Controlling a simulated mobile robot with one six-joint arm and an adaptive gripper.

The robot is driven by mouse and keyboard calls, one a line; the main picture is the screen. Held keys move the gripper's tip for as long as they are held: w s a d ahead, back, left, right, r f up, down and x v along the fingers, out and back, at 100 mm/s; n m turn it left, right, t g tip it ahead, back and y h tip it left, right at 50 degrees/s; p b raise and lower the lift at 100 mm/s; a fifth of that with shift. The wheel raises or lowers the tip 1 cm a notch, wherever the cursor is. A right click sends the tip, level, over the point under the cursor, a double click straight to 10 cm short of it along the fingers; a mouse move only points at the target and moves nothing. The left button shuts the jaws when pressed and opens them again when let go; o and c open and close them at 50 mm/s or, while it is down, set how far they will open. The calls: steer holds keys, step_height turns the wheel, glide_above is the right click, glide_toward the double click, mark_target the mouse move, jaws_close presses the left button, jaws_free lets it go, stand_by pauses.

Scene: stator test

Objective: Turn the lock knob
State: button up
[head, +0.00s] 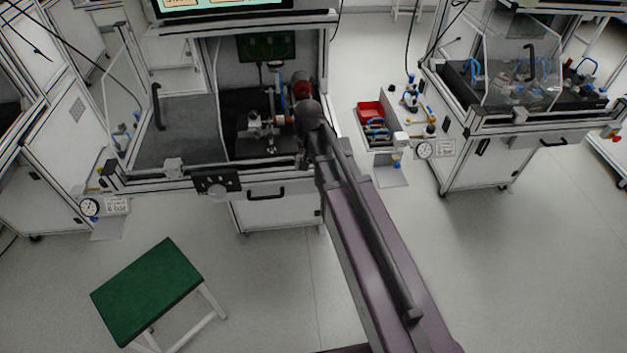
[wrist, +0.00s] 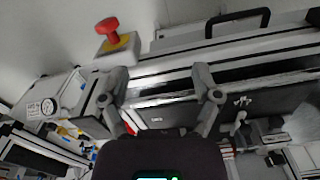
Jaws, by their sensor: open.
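My gripper (wrist: 160,88) shows in the wrist view with its two grey fingers spread apart and nothing between them. Behind the gap lie a pale rail and a dark panel of the bench. In the head view my arm reaches up to the right side of the open test station (head: 333,100), and I cannot make out the fingers there. I cannot say for sure which part is the lock knob. A grey clamp-like part (wrist: 262,136) shows at the right of the wrist view.
A red mushroom button (wrist: 109,30) on a yellow base and a black handle (wrist: 238,18) stand beyond the fingers. A red bin (head: 370,111) is right of the station. A green-topped stool (head: 147,290) stands at lower left. Floor right of my arm is clear.

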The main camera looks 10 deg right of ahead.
steer(key=shift+s+d+f+b, duration=0.25)
steer(key=shift+s+f, duration=0.15)
steer(key=shift+s, duration=0.1)
steer(key=shift+s+d+f+b, duration=0.25)
steer(key=shift+s+f, duration=0.1)
steer(key=shift+s, duration=0.15)
steer(key=s+d+n, duration=0.2)
steer(key=s+d, duration=0.4)
steer(key=s, duration=0.4)
steer(key=shift+n, duration=0.4)
